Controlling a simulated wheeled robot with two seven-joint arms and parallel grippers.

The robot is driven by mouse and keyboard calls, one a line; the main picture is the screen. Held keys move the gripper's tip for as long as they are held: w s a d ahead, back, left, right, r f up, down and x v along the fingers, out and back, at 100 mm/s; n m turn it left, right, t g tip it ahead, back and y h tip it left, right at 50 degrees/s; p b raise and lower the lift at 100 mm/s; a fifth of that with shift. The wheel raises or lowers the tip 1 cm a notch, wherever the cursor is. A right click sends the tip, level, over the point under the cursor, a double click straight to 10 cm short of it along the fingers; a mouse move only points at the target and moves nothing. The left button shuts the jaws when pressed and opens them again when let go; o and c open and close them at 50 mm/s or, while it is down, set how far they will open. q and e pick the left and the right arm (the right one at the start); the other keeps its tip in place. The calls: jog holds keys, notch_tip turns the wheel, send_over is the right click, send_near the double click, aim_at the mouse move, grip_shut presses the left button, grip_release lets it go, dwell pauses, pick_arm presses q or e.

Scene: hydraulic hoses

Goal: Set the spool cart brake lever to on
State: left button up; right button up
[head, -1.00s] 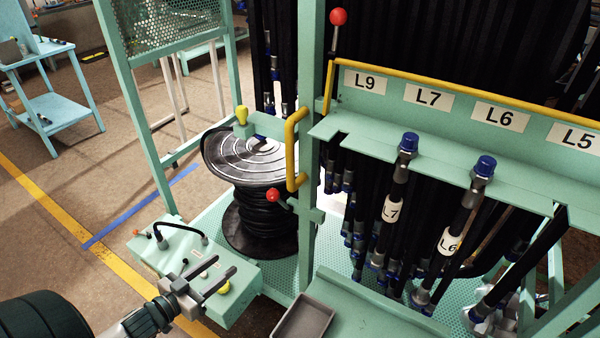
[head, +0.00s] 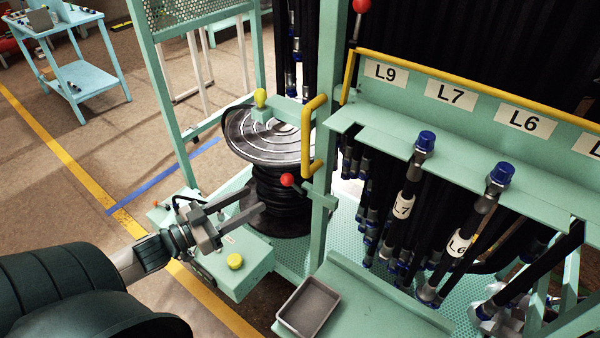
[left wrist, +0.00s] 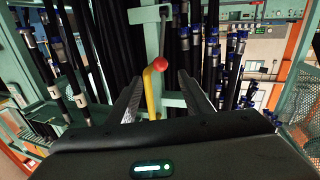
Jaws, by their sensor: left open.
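The cable spool (head: 245,133) stands in the cart (head: 322,240) behind a green post, wound with black hose. A red knob (head: 287,180) on a short lever sits low on the post, beside the spool. A second red knob (head: 361,5) tops a rod at the picture's upper edge. Neither knob shows a readable on mark. My left gripper (head: 255,198) is open and empty, in front of the spool and left of the lower knob, apart from it. In the left wrist view a red knob (left wrist: 164,10) on a rod and a yellow handle (left wrist: 155,76) appear ahead, between the fingers.
A green box (head: 238,262) with a yellow button lies under my left gripper. A yellow handle (head: 309,137) projects from the post above the lower knob. A grey tray (head: 309,306) sits at front. Hoses hang from the rack at right. Floor at left is open.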

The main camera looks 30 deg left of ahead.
aim_at(295, 186)
pick_arm(q)
jog(key=p+x, duration=0.4)
jog(key=x, duration=1.2)
jog(key=shift+w, duration=0.35)
jog(key=shift+c, duration=0.7)
jog(key=shift+f, duration=0.1)
grip_shut()
